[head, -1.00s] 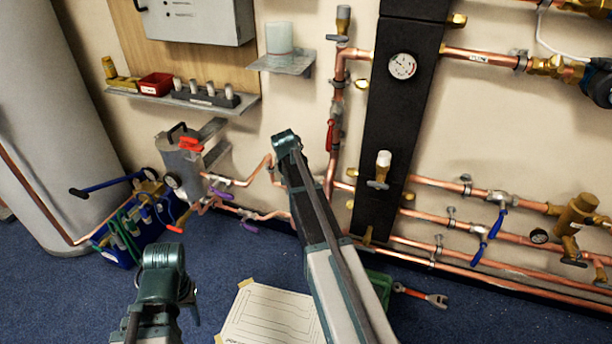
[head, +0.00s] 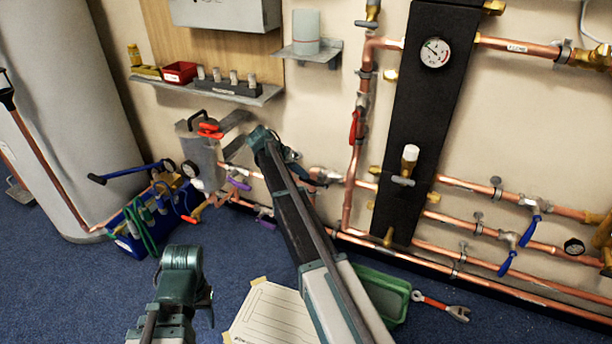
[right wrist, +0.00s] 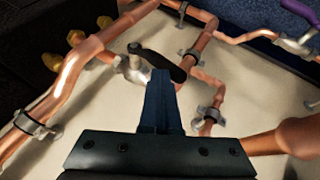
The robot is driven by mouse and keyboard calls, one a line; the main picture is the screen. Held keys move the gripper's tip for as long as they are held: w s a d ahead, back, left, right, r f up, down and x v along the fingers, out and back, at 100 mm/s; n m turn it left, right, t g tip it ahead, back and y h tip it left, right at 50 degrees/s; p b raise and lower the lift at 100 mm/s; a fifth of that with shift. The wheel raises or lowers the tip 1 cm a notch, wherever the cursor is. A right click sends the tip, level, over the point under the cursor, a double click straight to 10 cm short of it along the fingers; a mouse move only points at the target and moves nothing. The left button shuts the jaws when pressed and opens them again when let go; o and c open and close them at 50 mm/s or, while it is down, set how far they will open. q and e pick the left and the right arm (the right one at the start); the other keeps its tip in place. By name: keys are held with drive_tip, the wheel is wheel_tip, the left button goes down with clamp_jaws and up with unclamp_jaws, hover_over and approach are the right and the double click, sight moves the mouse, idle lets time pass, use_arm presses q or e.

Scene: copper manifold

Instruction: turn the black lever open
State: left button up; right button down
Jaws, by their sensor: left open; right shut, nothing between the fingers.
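The black lever (right wrist: 157,63) shows in the right wrist view, on a silver valve (right wrist: 131,69) in a copper pipe. It points to the right and slightly down in that picture. My right gripper (right wrist: 160,78) is shut and empty, its tips at the lever's underside; I cannot tell whether they touch. In the head view my right gripper (head: 306,178) is partly hidden behind my arm, beside the silver valve (head: 326,173). The lever is hard to make out there. My left gripper (head: 206,300) is open and empty, low at the left and mostly hidden by its wrist.
Copper pipes run along the wall, with a red lever (head: 355,126) and purple handles (head: 239,184) nearby. A black panel with a gauge (head: 435,52) stands to the right. A blue tool crate (head: 128,243), a green tray (head: 385,293) and a wrench (head: 443,306) lie on the floor.

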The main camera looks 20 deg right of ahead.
drive_tip(key=shift+w+a+f+b, duration=0.15)
drive_tip(key=shift+w+f+b, duration=0.15)
drive_tip(key=shift+f, duration=0.25)
idle(0.4)
drive_tip(key=w+a+r+p, duration=0.2)
drive_tip(key=a+r+p, duration=0.6)
drive_tip(key=a, duration=0.1)
drive_tip(key=shift+w, duration=0.15)
drive_tip(key=shift+a, duration=0.1)
